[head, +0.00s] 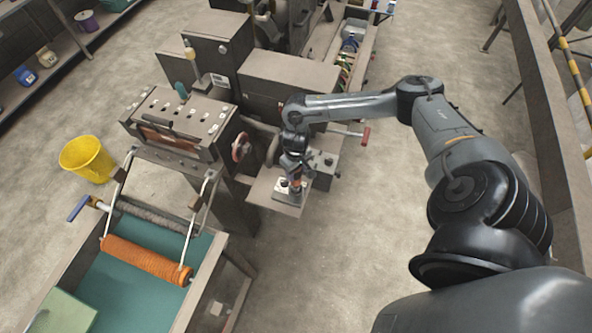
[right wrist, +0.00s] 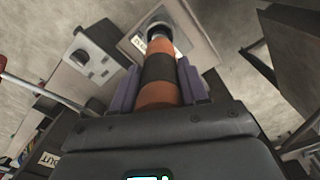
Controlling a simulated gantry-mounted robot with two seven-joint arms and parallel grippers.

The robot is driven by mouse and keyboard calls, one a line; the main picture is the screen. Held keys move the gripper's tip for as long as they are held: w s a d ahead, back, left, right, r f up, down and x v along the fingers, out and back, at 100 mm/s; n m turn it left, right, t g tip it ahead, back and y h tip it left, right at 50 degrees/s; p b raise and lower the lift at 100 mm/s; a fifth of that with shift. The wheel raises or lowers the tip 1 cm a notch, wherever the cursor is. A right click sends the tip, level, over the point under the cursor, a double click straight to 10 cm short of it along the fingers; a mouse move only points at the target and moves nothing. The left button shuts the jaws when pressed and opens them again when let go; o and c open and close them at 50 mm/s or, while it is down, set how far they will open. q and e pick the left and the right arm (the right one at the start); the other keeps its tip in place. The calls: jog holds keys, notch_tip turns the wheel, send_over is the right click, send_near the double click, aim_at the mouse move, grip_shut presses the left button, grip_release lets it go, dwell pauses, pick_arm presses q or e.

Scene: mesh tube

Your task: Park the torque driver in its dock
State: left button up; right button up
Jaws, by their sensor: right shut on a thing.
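The torque driver (right wrist: 158,70), with an orange and black banded grip and a dark collar at its far end, is between the purple fingers of my right gripper (right wrist: 158,88). My right gripper (head: 294,182) is shut on it, pointing down over a small shelf in the head view. A pale square plate (right wrist: 134,46), which looks like the dock, lies at the driver's far end; it also shows in the head view (head: 281,186). I cannot tell whether the driver's tip is in the plate or just above it. My left gripper is not in view.
The small metal shelf (head: 264,195) juts from the machine. A grey box with knobs (head: 325,162) stands close beside the gripper. A red-handled lever (head: 364,136) sticks out behind. A yellow bucket (head: 87,159) and an orange roller (head: 145,259) are left. Floor to the right is open.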

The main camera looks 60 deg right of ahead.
jog(key=shift+f, duration=0.35)
dwell(0.3)
jog(key=shift+f+b, duration=0.3)
jog(key=shift+f, duration=0.15)
dwell(0.3)
jog(key=shift+f, duration=0.35)
dwell(0.3)
jog(key=shift+f+b, duration=0.35)
jog(key=shift+f, duration=0.1)
dwell(0.3)
jog(key=shift+f, duration=0.35)
dwell(0.4)
jog(key=shift+f+b, duration=0.3)
jog(key=shift+f, duration=0.1)
dwell(0.3)
jog(key=shift+f, duration=0.4)
jog(key=shift+f+b, duration=0.35)
dwell(0.6)
jog(key=shift+f, duration=0.6)
dwell(0.5)
